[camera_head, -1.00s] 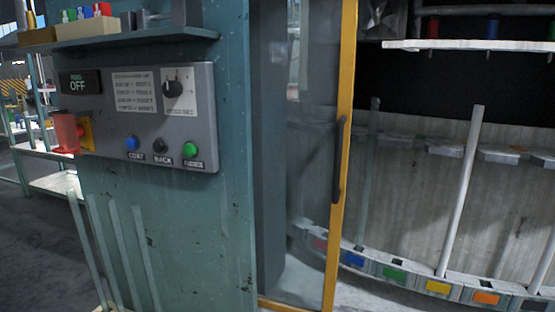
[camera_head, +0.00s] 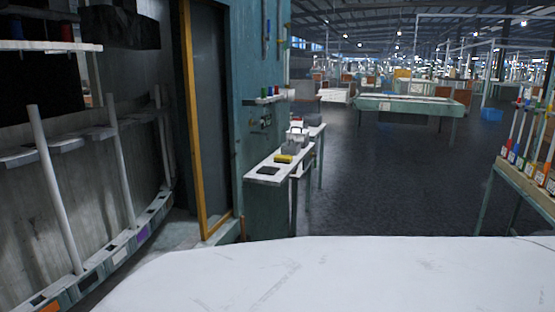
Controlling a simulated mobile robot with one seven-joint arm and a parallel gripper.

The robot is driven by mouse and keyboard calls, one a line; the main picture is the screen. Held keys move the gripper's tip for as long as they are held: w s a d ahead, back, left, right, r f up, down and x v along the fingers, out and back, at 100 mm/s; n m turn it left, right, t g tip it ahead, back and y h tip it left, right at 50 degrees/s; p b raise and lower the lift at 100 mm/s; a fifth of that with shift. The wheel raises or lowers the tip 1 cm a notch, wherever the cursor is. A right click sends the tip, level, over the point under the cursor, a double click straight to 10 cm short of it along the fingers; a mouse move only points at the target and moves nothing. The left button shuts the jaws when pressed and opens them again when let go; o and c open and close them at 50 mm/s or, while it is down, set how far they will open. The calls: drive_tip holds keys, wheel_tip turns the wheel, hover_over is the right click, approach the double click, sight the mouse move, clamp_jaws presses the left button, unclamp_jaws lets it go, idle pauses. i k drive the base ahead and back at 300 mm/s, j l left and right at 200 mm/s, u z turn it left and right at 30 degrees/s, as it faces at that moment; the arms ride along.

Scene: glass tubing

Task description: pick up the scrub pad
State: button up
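I cannot make out the scrub pad for certain. On a narrow white side bench (camera_head: 262,180) in the middle distance lie a small yellow item (camera_head: 283,158) and a flat dark item (camera_head: 268,170). Both are too small to identify. A grey container with a dark handle (camera_head: 296,136) stands behind them on the bench. My gripper is not in view.
The machine cabinet with a yellow-edged door (camera_head: 192,120) and leaning white tubes (camera_head: 54,190) stands at left. A scuffed white surface (camera_head: 330,275) fills the bottom. A tube rack table (camera_head: 535,185) is at right. Dark floor (camera_head: 400,190) is open between.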

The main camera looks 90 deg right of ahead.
sight(280, 158)
drive_tip(key=z, duration=2.65)
drive_tip(key=u, duration=1.55)
drive_tip(key=z, duration=1.5)
drive_tip(key=i+z, duration=0.1)
